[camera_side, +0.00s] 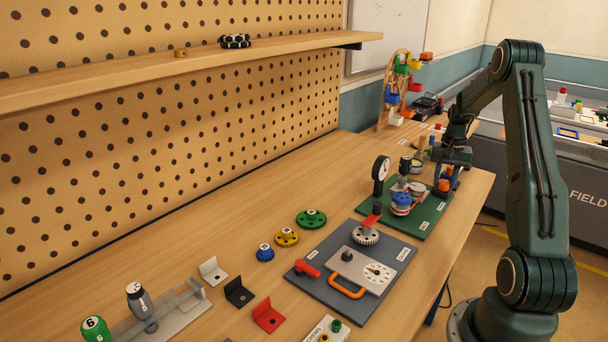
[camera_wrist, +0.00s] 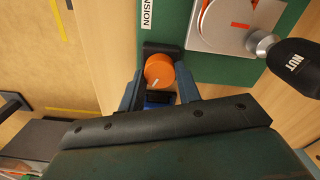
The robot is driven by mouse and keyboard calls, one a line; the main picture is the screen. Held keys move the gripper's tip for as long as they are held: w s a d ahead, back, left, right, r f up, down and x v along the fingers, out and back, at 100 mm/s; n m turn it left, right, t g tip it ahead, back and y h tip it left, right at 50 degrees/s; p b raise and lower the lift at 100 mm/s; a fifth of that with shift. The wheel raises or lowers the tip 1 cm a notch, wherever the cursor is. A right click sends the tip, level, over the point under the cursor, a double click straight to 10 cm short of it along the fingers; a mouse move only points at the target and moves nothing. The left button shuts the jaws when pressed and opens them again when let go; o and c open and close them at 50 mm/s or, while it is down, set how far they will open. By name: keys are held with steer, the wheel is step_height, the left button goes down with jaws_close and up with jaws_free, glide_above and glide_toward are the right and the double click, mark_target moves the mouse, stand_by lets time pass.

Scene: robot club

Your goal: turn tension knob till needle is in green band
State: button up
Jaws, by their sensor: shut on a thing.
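The tension knob (camera_wrist: 159,69) is orange with a white mark, beside a white label ending in "NSION" in the wrist view. In the side view the knob (camera_side: 443,186) sits at the far right end of the green board (camera_side: 424,222). My gripper (camera_wrist: 160,84) is shut on the knob, one finger on each side; it also shows in the side view (camera_side: 446,180). A round black-rimmed gauge (camera_side: 381,168) with a white face stands at the board's left. Its face is seen at a steep angle, so I cannot read the needle against a green band.
A grey board (camera_side: 340,299) with a dial plate stands nearer the side camera. The wooden table (camera_side: 190,240) is clear toward the pegboard.

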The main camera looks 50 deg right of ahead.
mark_target(444, 182)
steer(key=m, duration=0.6)
steer(key=shift+d, duration=0.1)
stand_by(0.4)
steer(key=o, duration=1)
steer(key=shift+c, duration=0.2)
steer(key=shift+r, duration=0.1)
step_height(444, 182, up, 14)
stand_by(0.3)
